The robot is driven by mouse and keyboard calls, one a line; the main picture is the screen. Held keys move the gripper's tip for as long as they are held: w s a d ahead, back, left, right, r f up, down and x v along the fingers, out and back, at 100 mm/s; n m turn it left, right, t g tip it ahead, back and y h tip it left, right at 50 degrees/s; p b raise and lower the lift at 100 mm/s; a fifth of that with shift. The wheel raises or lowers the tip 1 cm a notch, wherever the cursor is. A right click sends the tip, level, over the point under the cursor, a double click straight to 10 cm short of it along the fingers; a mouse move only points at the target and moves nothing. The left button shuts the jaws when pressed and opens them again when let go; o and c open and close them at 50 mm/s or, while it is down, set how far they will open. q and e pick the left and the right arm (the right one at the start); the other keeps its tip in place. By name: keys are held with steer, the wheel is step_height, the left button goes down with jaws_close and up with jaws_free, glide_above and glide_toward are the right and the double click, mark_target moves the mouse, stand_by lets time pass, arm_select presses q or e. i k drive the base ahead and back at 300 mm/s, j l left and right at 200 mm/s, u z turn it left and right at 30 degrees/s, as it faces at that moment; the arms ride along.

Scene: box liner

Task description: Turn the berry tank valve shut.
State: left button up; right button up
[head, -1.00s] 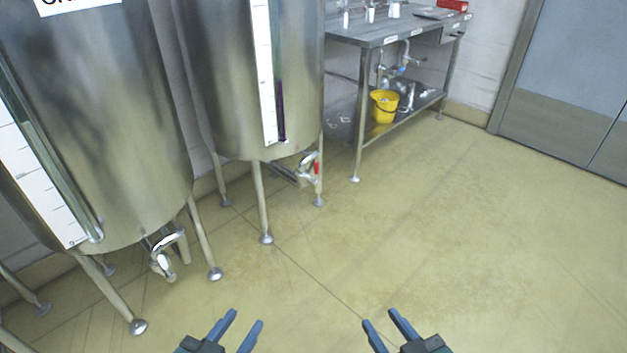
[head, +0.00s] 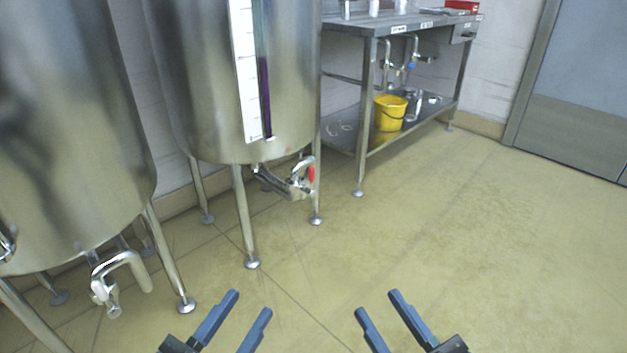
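A steel tank (head: 195,85) on legs stands left of centre, with a white scale strip and a dark purple column in its sight tube. Its outlet valve (head: 294,182) sits low at the front, with a red-marked handle (head: 311,174). A second steel tank (head: 70,130) at the left has a valve with a pale metal handle (head: 122,268). No name label shows on either tank now. My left gripper (head: 250,302) is open and empty at the lower edge, apart from both valves. My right gripper (head: 377,302) is open and empty to its right.
A steel table (head: 400,26) with a lower shelf stands behind; a yellow bucket (head: 390,113) is on the shelf. Tank legs (head: 245,220) stand around the valves. The tiled floor (head: 450,230) is clear at centre and right. A grey door (head: 580,90) is at right.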

mark_target(310, 181)
steer(key=i+l+z, duration=0.1)
steer(key=i+l, duration=0.25)
steer(key=i, duration=0.4)
steer(key=i+l+z, duration=0.15)
steer(key=i, duration=0.35)
steer(key=i+j, duration=0.35)
steer(key=i, duration=0.1)
